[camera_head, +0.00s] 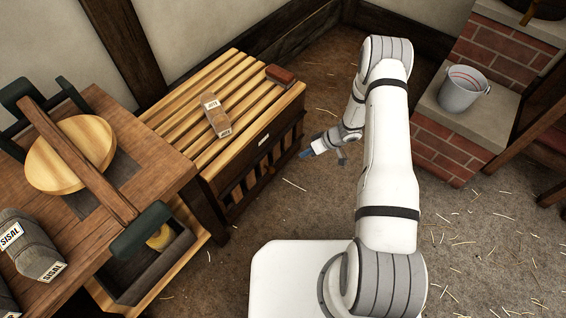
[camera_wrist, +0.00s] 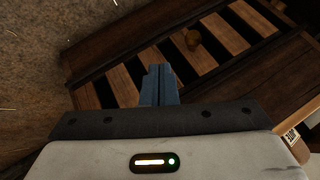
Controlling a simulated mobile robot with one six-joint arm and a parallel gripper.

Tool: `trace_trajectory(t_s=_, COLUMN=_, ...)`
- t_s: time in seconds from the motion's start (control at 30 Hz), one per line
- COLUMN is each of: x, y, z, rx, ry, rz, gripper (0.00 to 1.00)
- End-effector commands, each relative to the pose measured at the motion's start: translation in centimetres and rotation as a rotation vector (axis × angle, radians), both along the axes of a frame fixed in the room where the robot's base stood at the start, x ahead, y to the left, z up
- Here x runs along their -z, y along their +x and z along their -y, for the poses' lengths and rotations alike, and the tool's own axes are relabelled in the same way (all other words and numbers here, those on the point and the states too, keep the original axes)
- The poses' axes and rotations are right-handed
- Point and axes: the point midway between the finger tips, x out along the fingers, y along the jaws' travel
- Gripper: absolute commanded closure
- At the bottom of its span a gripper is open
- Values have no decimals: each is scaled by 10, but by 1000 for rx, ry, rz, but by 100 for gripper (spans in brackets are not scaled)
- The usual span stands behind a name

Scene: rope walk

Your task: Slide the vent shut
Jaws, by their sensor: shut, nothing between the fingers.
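The vent (camera_head: 248,183) is in the front side of the slatted wooden chest, with dark upright gaps between wooden bars. In the wrist view, the vent (camera_wrist: 225,52) shows dark gaps alternating with brown slats, so it stands at least partly open. A small round brass-brown knob (camera_wrist: 193,39) sticks out from it. My gripper (camera_head: 306,153) is in front of the chest, to the right of the vent. In the wrist view, its blue fingers (camera_wrist: 160,82) are together and empty, pointing at the vent, left of and below the knob. The knob does not show clearly in the head view.
A wrapped bundle (camera_head: 216,116) and a red-brown block (camera_head: 280,75) lie on the chest's slatted top. A workbench (camera_head: 150,165) stands at the left. A grey bucket (camera_head: 461,88) sits on a brick ledge at the right. Straw-strewn floor is open around my arm.

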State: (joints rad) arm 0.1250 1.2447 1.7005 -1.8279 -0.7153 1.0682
Motion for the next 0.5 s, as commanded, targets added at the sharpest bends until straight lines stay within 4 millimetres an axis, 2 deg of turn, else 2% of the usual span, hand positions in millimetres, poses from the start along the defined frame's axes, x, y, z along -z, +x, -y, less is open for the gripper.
trace_trajectory(t_s=0.27, x=2, y=1, z=4, rx=12, ry=-1, rz=1, gripper=100)
trace_trajectory(t_s=0.37, x=9, y=1, z=0, rx=13, ry=-1, rz=0, gripper=100)
trace_trajectory(t_s=0.5, x=29, y=3, z=-14, rx=13, ry=-1, rz=0, gripper=100)
